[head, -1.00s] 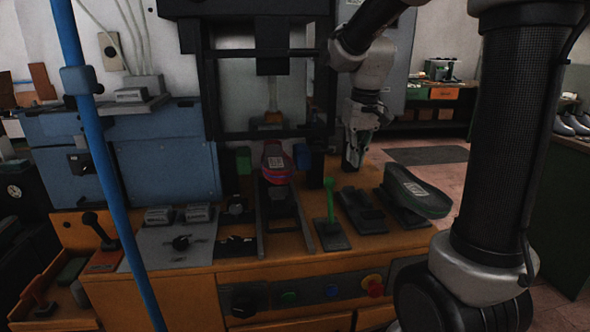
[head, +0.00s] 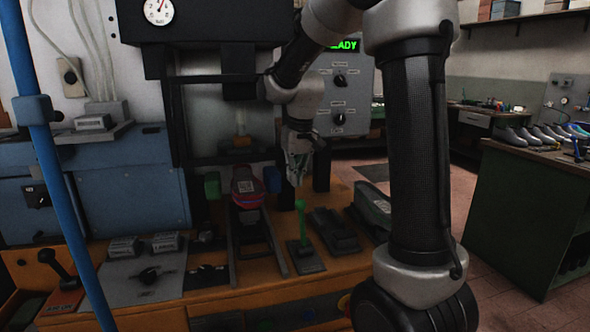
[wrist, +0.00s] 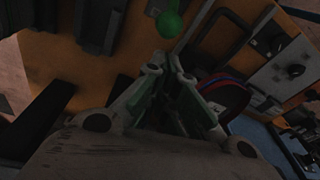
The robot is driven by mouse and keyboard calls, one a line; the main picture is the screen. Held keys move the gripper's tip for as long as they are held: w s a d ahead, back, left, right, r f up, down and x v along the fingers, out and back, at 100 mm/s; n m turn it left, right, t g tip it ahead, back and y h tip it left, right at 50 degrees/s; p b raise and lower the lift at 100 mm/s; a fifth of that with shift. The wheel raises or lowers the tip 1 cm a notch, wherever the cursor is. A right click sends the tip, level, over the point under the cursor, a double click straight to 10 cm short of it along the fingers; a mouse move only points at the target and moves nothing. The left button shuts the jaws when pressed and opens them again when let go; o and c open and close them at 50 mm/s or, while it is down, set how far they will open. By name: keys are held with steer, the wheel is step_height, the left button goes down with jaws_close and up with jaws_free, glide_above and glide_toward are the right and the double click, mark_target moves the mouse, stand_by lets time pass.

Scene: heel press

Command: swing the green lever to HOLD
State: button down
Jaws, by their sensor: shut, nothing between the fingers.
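The green lever (head: 301,222) stands upright on a dark base plate (head: 306,258) on the orange bench, right of the red-and-blue shoe piece. Its round green knob (wrist: 170,24) shows at the top of the wrist view. My gripper (head: 296,182) is shut and empty, pointing down just above and behind the lever, apart from it in the head view. Its fingers (wrist: 178,66) also show in the wrist view, below the knob. I cannot read a HOLD mark near the lever.
The shoe piece (head: 247,188) sits in the press on dark rails. A green block (head: 212,186) and a blue block (head: 272,179) flank it. A dark pedal-like plate (head: 335,228) lies right of the lever. A control box with a green display (head: 345,45) stands behind.

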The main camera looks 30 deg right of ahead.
steer(key=f, duration=0.5)
steer(key=shift+w+a+f, duration=0.1)
steer(key=shift+w+f, duration=0.1)
steer(key=shift+w, duration=0.15)
steer(key=shift+s+r, duration=0.1)
